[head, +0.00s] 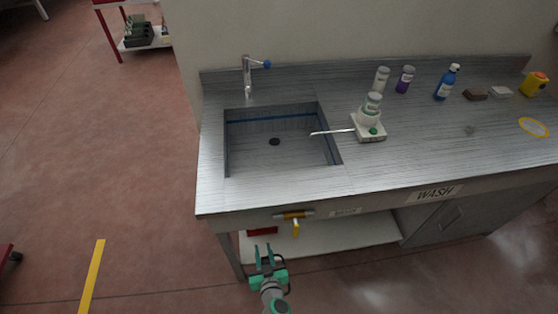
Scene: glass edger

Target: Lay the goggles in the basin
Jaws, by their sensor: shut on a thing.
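The basin (240,165) is a grey rectangular sink sunk into the left part of the steel counter. It has a dark drain and a blue line along its walls, and nothing lies in it. My gripper (265,250) is low in front of the counter, below the basin and near the lower shelf. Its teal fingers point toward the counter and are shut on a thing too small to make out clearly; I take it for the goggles. No goggles can be made out for certain elsewhere.
A tap (247,75) stands behind the basin. A small device (368,128) with a thin rod reaches over the basin's right rim. Bottles, blocks and a yellow oval ring (533,127) are farther right. A yellow-handled valve (295,222) sticks out under the counter's front edge.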

